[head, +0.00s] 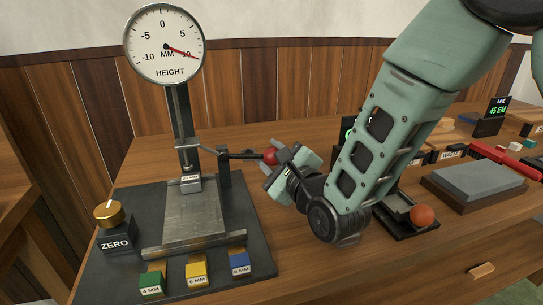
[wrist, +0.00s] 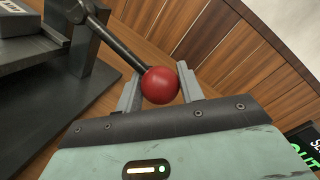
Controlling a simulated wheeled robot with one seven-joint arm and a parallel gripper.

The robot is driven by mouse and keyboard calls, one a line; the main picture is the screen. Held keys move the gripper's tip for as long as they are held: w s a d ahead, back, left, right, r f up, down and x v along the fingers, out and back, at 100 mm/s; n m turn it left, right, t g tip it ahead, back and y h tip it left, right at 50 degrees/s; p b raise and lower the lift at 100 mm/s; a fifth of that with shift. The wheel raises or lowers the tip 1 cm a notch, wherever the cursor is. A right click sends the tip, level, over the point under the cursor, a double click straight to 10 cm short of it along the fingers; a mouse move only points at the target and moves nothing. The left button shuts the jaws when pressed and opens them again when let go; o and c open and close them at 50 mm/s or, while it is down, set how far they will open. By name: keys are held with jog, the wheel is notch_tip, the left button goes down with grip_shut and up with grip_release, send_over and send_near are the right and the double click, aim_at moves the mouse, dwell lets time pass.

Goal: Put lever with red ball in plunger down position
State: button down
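The lever (head: 240,156) is a dark rod ending in a red ball (head: 270,156). It sticks out nearly level to the right from a short post on the height gauge. My gripper (head: 274,166) is at the red ball. In the wrist view the red ball (wrist: 160,85) sits between the two fingers of my gripper (wrist: 160,92), and the rod runs to the upper left. I cannot tell whether the fingers press on the ball. The gauge dial (head: 164,44) has its red needle near 10. The plunger block (head: 190,183) hangs above the metal plate (head: 193,215).
A brass knob on the ZERO block (head: 116,238) stands at the left. Green (head: 152,279), yellow (head: 196,271) and blue (head: 239,264) blocks lie along the base's front. An orange ball (head: 422,215) on a dark tray and a grey stone slab (head: 474,181) are at the right.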

aim_at(272, 148)
jog(key=shift+r, duration=0.15)
jog(key=shift+d+r+n+p, duration=0.15)
jog(key=shift+r+n+p, duration=0.15)
jog(key=shift+r+n, duration=0.5)
jog(key=shift+r+n+g+h+p, duration=0.3)
jog(key=shift+r+n+p, duration=0.05)
jog(key=shift+r+n, duration=0.6)
jog(key=shift+s+a+r+n+h+p, duration=0.1)
jog(key=shift+a+r+n+h+p, duration=0.15)
jog(key=shift+r+n, duration=0.45)
jog(key=shift+s+a+r+n+h+p, duration=0.15)
jog(key=shift+a+r+n+h, duration=0.15)
jog(key=shift+r+n, duration=0.35)
jog(key=shift+w, duration=0.1)
jog(key=c, duration=0.9)
grip_release()
jog(key=shift+f, duration=0.1)
